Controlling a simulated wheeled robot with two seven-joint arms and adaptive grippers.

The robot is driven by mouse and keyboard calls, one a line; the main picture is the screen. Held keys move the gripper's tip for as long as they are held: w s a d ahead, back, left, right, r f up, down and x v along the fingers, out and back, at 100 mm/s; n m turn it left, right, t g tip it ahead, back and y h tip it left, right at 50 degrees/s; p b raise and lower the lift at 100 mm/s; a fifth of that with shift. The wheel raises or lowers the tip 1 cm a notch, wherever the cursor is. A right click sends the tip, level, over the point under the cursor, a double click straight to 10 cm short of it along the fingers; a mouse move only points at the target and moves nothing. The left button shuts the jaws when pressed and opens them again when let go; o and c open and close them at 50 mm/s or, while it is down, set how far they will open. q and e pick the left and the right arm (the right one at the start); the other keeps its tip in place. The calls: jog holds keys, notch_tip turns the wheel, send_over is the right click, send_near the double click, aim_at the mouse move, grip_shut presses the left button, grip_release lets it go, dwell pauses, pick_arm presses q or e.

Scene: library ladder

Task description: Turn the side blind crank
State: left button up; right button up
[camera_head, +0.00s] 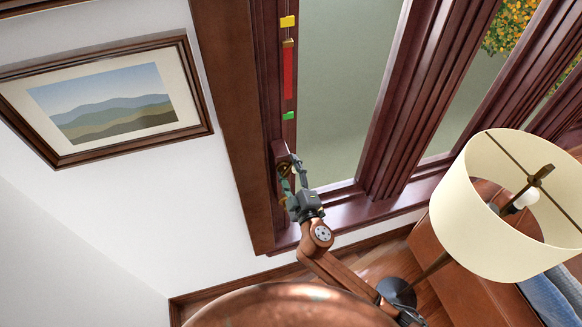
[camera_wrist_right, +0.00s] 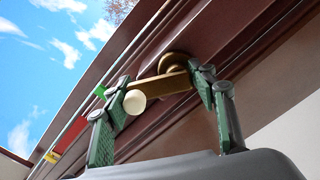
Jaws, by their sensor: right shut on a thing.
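The side blind crank (camera_wrist_right: 170,86) is a brass arm with a cream knob (camera_wrist_right: 135,102) at one end and a round brass hub (camera_wrist_right: 174,62) on the dark red window frame. My right gripper (camera_head: 292,172) is at the frame's left post, low beside the window. In the right wrist view its green-padded fingers (camera_wrist_right: 160,95) close on the crank, one finger by the knob and the other by the hub end. In the head view the crank is mostly hidden by the fingers. My left gripper is not in view.
Above the crank, a red bar (camera_head: 288,75) with a yellow marker (camera_head: 287,22) above and a green marker (camera_head: 289,115) below runs along the frame. A framed picture (camera_head: 194,100) hangs at left. A cream lampshade (camera_head: 485,215) stands at right.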

jog(key=n, duration=0.1)
jog(key=n+p, duration=0.1)
jog(key=shift+a+r+n, duration=0.2)
jog(key=shift+r+n, duration=0.05)
jog(key=shift+n, duration=0.15)
jog(key=shift+s+a+n+p, duration=0.15)
jog(key=shift+n+p, duration=0.25)
jog(key=shift+n, duration=0.45)
jog(key=shift+a+n+p, duration=0.2)
jog(key=shift+n+p, duration=0.15)
jog(key=shift+n, duration=0.5)
jog(key=o, duration=1.2)
jog(key=shift+f, duration=0.1)
jog(key=v, duration=1.2)
